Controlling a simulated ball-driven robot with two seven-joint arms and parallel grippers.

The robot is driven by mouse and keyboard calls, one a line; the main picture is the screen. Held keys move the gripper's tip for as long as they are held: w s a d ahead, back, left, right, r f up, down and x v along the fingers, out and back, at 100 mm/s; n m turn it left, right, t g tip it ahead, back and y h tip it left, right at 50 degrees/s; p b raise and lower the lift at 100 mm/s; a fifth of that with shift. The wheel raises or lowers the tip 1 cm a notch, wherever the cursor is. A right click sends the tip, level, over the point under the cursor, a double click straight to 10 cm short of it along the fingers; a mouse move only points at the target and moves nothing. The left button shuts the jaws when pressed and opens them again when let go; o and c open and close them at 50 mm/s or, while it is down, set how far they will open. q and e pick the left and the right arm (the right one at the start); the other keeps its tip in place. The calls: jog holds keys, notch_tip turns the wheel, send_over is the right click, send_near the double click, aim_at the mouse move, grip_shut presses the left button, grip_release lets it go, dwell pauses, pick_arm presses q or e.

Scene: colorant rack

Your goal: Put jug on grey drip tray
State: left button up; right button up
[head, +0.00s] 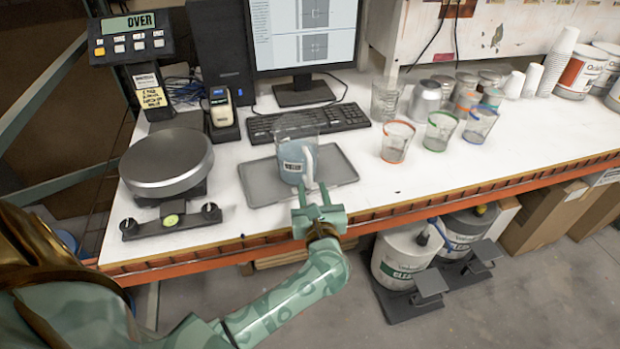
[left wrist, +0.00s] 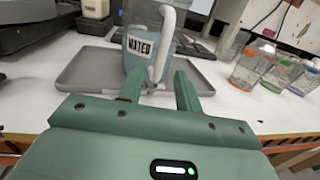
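The jug (head: 292,155) is clear at the top and blue-grey below, with a white label and a pale handle (head: 309,165). It stands upright on the grey drip tray (head: 339,168), which lies flat on the bench. In the left wrist view the jug (left wrist: 138,62) has its handle (left wrist: 164,42) facing me, and the tray (left wrist: 85,72) is under it. My green left gripper (head: 312,187) is at the tray's front edge, just in front of the handle. In the left wrist view its fingers (left wrist: 158,88) are apart, with nothing clearly held between them. My right gripper is not in view.
A round scale (head: 167,165) stands left of the tray. A keyboard (head: 308,119) and monitor (head: 303,40) are behind it. Several clear cups with coloured rims, one orange (head: 396,142), stand to the right. The orange bench edge (head: 420,204) runs in front.

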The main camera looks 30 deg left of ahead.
pick_arm(q)
jog(key=v, duration=0.7)
jog(key=s+d+f+m+h, duration=0.2)
jog(key=f+m+h, duration=0.2)
jog(key=f+m, duration=0.5)
jog(key=s+d+f+m+t+h, duration=0.15)
jog(key=f+m+h, duration=0.25)
jog(key=f+m, duration=0.5)
jog(key=s+d+f+m+g+h, duration=0.15)
jog(key=d+f+m+h, duration=0.35)
jog(key=m, duration=0.7)
jog(key=s+a+f+m+g, duration=0.3)
jog(key=s+f+m+g, duration=0.2)
jog(key=s+f+m, duration=0.7)
jog(key=s+a+f+m+g, duration=0.2)
jog(key=s+f, duration=0.1)
jog(key=s, duration=0.5)
jog(key=s+a+f+m+g, duration=0.2)
jog(key=s+f+g, duration=0.1)
jog(key=s, duration=0.5)
jog(key=s+a+f+m+g, duration=0.2)
jog(key=s+f, duration=0.2)
jog(key=s, duration=0.4)
jog(key=shift+s+g+y, duration=0.35)
jog(key=shift+g+y, duration=0.05)
jog(key=shift+s+f, duration=0.1)
